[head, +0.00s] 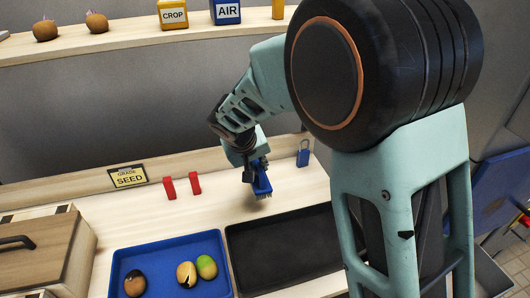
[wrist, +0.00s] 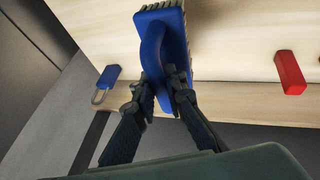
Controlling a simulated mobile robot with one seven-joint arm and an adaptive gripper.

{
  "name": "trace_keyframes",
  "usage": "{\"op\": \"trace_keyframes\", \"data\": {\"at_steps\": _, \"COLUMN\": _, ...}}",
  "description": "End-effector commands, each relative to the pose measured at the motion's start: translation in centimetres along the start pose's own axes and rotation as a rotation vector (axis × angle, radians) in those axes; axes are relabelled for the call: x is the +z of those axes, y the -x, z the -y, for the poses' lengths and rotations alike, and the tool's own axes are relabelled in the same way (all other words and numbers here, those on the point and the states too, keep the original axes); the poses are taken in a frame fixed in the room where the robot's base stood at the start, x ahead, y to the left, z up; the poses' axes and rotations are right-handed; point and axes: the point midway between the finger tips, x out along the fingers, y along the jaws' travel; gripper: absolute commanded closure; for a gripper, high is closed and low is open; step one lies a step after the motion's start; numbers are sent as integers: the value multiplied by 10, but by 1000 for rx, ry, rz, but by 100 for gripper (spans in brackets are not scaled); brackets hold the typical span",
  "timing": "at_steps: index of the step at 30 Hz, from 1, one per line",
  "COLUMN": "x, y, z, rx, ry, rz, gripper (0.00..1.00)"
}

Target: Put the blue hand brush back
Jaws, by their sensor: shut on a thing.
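The blue hand brush (head: 262,181) is near the back of the wooden worktop, left of the blue padlock. My gripper (head: 253,170) is shut on it from above and behind. In the wrist view the brush (wrist: 150,58) shows its curved blue handle between my two fingertips (wrist: 163,82), with pale bristles along its far edge. The bristles are close to the worktop in the head view; I cannot tell whether they touch it.
A blue padlock (head: 303,154) stands at the back edge. A wooden box (head: 40,250) stands at left.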

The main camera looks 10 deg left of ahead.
Motion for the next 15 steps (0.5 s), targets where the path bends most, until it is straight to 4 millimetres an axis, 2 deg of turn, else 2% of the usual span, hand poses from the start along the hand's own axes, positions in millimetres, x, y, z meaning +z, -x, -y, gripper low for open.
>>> {"op": "trace_keyframes", "data": {"at_steps": 1, "x": -3, "y": -11, "z": 4, "rx": 0, "ry": 2, "rz": 2, "gripper": 100}}
{"op": "trace_keyframes", "data": {"at_steps": 6, "x": -12, "y": -35, "z": 11, "rx": 0, "ry": 1, "rz": 0, "gripper": 100}}
{"op": "trace_keyframes", "data": {"at_steps": 15, "x": -17, "y": -53, "z": 16, "rx": 1, "ry": 1, "rz": 0, "gripper": 100}}
